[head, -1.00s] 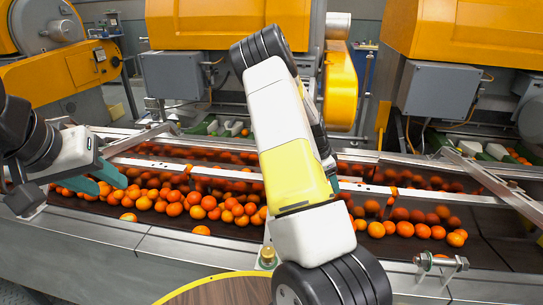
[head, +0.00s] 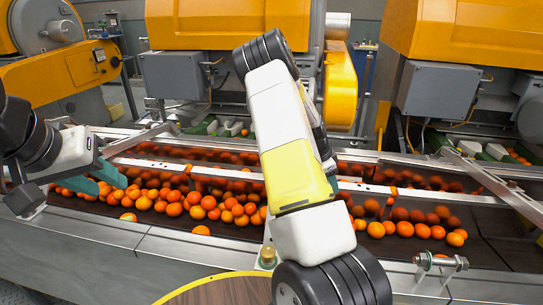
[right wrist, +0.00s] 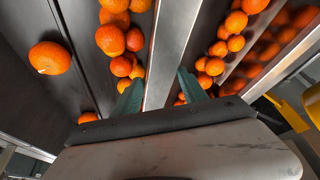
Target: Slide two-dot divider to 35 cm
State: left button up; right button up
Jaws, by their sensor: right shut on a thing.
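A long metal divider rail (head: 215,172) runs across the conveyor between lanes of oranges. In the right wrist view the rail (right wrist: 172,45) passes between the two teal fingers of my right gripper (right wrist: 160,92), which is shut on it. I cannot see any dots on it, nor a distance scale. In the head view my right forearm covers the middle of the rail and most of the right gripper. My left gripper (head: 102,180) has its teal fingers apart over the left part of the belt, with nothing visible between them.
Several oranges (head: 150,200) lie on the dark belt on both sides of the rail. A second metal rail (head: 185,151) lies behind it. A bolt on a bracket (head: 440,262) sits on the front ledge at right. Orange machines (head: 470,35) stand behind.

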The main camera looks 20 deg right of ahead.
jog(key=shift+w+d+f, duration=0.15)
jog(key=shift+w+d, duration=0.25)
jog(key=shift+w, duration=0.3)
jog(key=shift+w+d+f, duration=0.2)
jog(key=shift+w+d, duration=0.15)
jog(key=shift+w, duration=0.3)
jog(key=shift+w+d+f, duration=0.15)
jog(key=shift+w+d, duration=0.25)
jog(key=shift+w, duration=0.3)
jog(key=o, duration=1.5)
jog(key=shift+c, duration=0.2)
jog(key=s+a+r+n+t+y, duration=0.25)
jog(key=s+a+r+n, duration=0.25)
jog(key=a+r, duration=0.75)
jog(key=s+a+r+n+t+y, duration=0.2)
jog(key=s+a+r+n+y, duration=0.15)
jog(key=a+r, duration=0.85)
jog(key=s+a+r+n+t, duration=0.1)
jog(key=s+a+r+n, duration=0.3)
jog(key=s, duration=0.5)
jog(key=s+a+r+n+t, duration=0.1)
jog(key=s+a+r+n, duration=0.3)
jog(key=s, duration=0.5)
jog(key=a+n, duration=0.2)
jog(key=n, duration=0.1)
jog(key=shift+r+y, duration=0.15)
jog(key=shift+y, duration=0.15)
